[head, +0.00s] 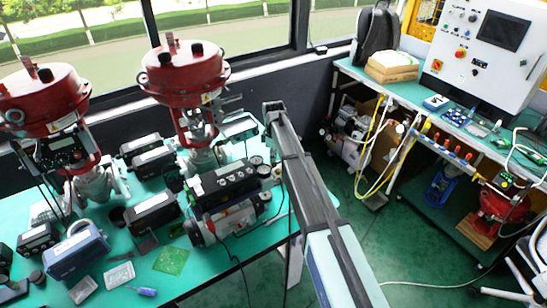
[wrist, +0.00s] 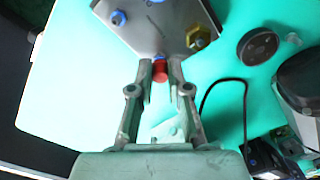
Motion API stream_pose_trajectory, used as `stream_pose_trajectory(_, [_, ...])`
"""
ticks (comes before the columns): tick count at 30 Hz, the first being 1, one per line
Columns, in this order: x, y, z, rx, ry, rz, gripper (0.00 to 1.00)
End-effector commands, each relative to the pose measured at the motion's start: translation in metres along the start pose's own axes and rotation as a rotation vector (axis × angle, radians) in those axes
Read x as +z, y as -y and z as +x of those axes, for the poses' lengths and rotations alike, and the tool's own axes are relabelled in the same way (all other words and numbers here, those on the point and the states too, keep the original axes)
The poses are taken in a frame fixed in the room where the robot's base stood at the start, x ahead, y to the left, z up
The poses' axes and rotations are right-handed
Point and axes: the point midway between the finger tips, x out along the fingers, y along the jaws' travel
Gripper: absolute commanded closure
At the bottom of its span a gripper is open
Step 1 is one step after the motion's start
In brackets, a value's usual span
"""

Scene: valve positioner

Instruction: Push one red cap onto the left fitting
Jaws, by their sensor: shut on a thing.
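In the wrist view my gripper (wrist: 163,65) is shut on a small red cap (wrist: 160,73), held between the fingertips. The fingertips are at the lower edge of a grey metal plate (wrist: 150,35). A small blue spot shows right at the front of the cap; I cannot tell whether the cap touches it. The plate carries a blue fitting (wrist: 118,18) at upper left, another blue piece at the top edge and a brass fitting (wrist: 198,37) at right.
A dark round knob or gauge (wrist: 258,46) and a black cable (wrist: 222,82) lie right of the plate. In the head view the green bench (head: 190,285) holds two red valve actuators (head: 185,68), a grey positioner assembly (head: 225,215) and several small boxes. The floor right of my arm is largely open.

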Motion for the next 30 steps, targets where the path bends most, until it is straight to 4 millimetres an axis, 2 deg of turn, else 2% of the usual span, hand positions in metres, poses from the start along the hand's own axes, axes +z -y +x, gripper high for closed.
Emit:
stream_pose_trajectory(24, [0.000,0.000,0.011,0.000,0.000,0.000,0.93])
stream_pose_trajectory(27, [0.000,0.000,0.011,0.000,0.000,0.000,0.55])
stream_pose_trajectory(30, [0.000,0.000,0.011,0.000,0.000,0.000,0.54])
